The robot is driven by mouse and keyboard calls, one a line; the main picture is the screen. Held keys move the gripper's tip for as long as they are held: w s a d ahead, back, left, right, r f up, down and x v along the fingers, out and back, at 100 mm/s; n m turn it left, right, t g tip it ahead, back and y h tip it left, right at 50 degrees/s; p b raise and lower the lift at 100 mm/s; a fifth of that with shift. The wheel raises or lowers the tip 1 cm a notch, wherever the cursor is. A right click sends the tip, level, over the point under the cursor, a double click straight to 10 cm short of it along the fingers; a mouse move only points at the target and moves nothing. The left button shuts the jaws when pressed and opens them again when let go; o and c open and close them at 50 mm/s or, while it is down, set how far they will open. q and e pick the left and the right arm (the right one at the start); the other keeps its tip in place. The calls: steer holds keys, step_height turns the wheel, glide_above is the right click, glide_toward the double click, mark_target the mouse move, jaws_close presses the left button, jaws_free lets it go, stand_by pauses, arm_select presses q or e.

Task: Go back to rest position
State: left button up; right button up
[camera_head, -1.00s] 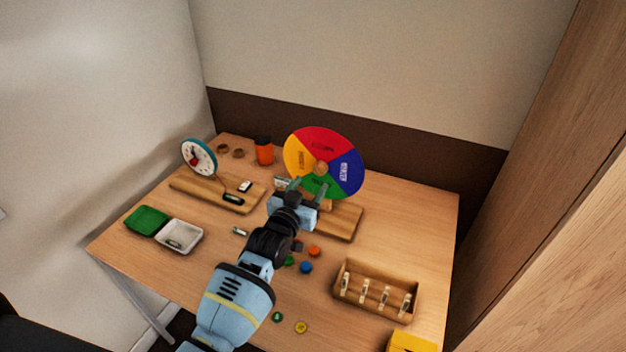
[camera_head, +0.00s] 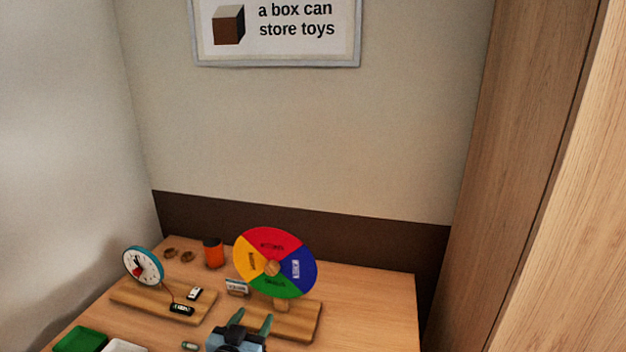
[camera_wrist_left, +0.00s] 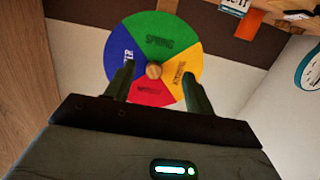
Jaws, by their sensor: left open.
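My left gripper (camera_head: 253,324) is low in the head view, in front of the colour wheel. It is open, with its two fingers apart and nothing between them. In the left wrist view, the fingers of my left gripper (camera_wrist_left: 157,82) frame the wooden hub of the colour wheel (camera_wrist_left: 153,42), which appears upside down beyond them. In the head view the colour wheel (camera_head: 270,244) has red, blue, green and yellow parts and stands on a wooden base (camera_head: 298,322). I cannot tell how far the fingertips are from the wheel. My right gripper is not in view.
A dial gauge (camera_head: 143,265) stands on a wooden board (camera_head: 135,293) at the left. An orange cup (camera_head: 213,254) stands behind. A green tray (camera_head: 80,340) and a white tray (camera_head: 125,346) are at the lower left. The table's right side (camera_head: 375,300) is clear.

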arm_select(q)
steer(key=s+a+f+g, duration=0.1)
steer(key=s+f+g, duration=0.1)
steer(key=s, duration=0.5)
steer(key=s+a+f+g+y, duration=0.1)
steer(key=s+f+g, duration=0.2)
steer(key=s+f, duration=0.2)
steer(key=s+a+f+g, duration=0.2)
steer(key=s+f+g, duration=0.1)
steer(key=s, duration=0.8)
steer(key=shift+f+y, duration=0.4)
steer(key=shift+f, duration=0.35)
steer(key=s+a+r+g+y, duration=0.1)
steer(key=s+a+g, duration=0.15)
steer(key=s, duration=0.85)
steer(key=s+a+r+g, duration=0.1)
steer(key=s+g, duration=0.3)
steer(key=s, duration=0.6)
steer(key=w+d+f+t, duration=0.1)
steer(key=w+f+t, duration=0.1)
steer(key=f, duration=0.3)
steer(key=w+d+f+t+h, duration=0.1)
steer(key=w+d+f+t, duration=0.1)
steer(key=f+t, duration=0.3)
steer(key=shift+w+f, duration=0.15)
steer(key=shift+w, duration=0.65)
